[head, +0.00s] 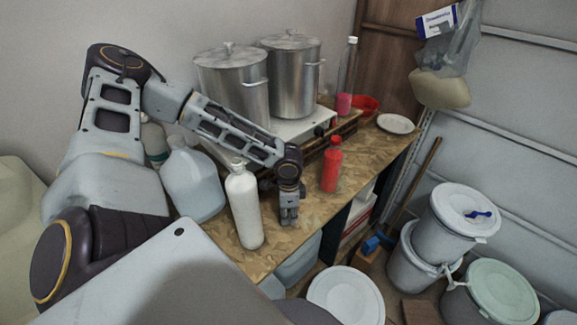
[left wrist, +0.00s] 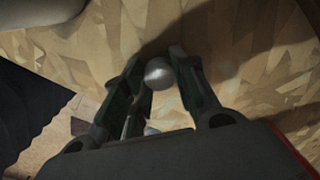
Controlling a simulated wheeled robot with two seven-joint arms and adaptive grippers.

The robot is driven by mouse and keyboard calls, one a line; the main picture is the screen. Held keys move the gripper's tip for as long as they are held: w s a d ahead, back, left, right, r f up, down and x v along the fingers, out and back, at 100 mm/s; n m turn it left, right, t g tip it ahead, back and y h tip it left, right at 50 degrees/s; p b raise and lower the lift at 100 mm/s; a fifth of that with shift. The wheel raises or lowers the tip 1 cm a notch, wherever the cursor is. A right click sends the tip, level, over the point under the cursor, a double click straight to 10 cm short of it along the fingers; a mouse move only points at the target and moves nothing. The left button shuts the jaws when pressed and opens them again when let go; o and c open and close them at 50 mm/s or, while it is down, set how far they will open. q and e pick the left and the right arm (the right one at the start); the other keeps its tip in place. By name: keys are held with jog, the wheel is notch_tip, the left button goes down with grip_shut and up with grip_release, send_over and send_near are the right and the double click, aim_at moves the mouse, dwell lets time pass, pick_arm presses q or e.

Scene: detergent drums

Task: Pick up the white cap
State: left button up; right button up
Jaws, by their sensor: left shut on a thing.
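The white cap (left wrist: 158,72) shows in the left wrist view as a small pale rounded thing between the two fingertips of my left gripper (left wrist: 165,75). The fingers are shut on it, with the wooden bench top below. In the head view my left gripper (head: 289,218) points down over the bench's front edge, between a white bottle (head: 245,208) on its left and a red bottle (head: 331,168) on its right. The cap cannot be made out in the head view. My right gripper is not in view.
The wooden bench (head: 318,206) also holds two steel pots (head: 234,88) on a stove, a bluish jug (head: 193,182), a clear bottle with pink liquid (head: 346,80) and a white plate (head: 396,124). Several lidded drums (head: 460,212) stand on the floor at right.

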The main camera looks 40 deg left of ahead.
aim_at(289, 215)
pick_arm(q)
jog(key=shift+r, duration=0.1)
notch_tip(289, 215, up, 10)
dwell(1.1)
dwell(0.6)
